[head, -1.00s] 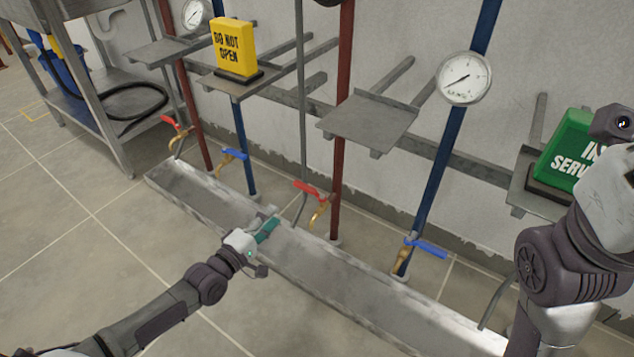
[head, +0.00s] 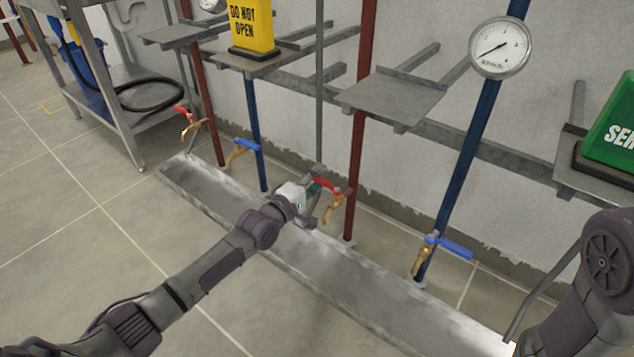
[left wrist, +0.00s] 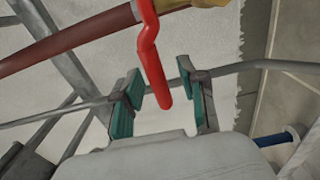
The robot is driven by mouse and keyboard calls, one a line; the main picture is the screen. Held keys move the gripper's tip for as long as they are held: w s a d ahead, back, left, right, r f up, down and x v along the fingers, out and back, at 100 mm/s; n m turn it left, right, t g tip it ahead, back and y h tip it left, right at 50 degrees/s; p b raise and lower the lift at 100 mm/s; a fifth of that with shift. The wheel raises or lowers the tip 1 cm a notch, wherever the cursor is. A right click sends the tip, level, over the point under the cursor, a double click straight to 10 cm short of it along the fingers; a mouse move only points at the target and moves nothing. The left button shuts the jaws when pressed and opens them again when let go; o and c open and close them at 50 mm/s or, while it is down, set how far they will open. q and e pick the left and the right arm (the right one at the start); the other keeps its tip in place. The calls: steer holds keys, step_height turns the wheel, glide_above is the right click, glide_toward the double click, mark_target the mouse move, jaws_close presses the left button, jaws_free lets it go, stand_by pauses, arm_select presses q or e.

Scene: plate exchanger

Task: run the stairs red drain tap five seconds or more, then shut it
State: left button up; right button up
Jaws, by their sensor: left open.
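A brass drain tap (head: 333,209) with a red lever (head: 328,186) sits low on the nearer red pipe, above the trough. Its lever lies crosswise to the pipe, and I see no water running from it. My left gripper (head: 314,188) is at the lever's free end. In the left wrist view the red lever (left wrist: 154,66) reaches down between the two open green-padded fingers (left wrist: 163,94), with gaps to both sides. A second red-lever tap (head: 185,115) is on the farther red pipe at the left. My right gripper is out of view.
A long metal trough (head: 215,188) runs along the floor under the taps. Blue-lever taps (head: 245,146) (head: 447,246) flank the nearer red one. A gauge (head: 499,48), a yellow "DO NOT OPEN" sign (head: 252,24) and a green sign (head: 615,127) are above. Floor at left is clear.

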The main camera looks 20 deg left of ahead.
arm_select(q)
jaws_close()
stand_by(0.4)
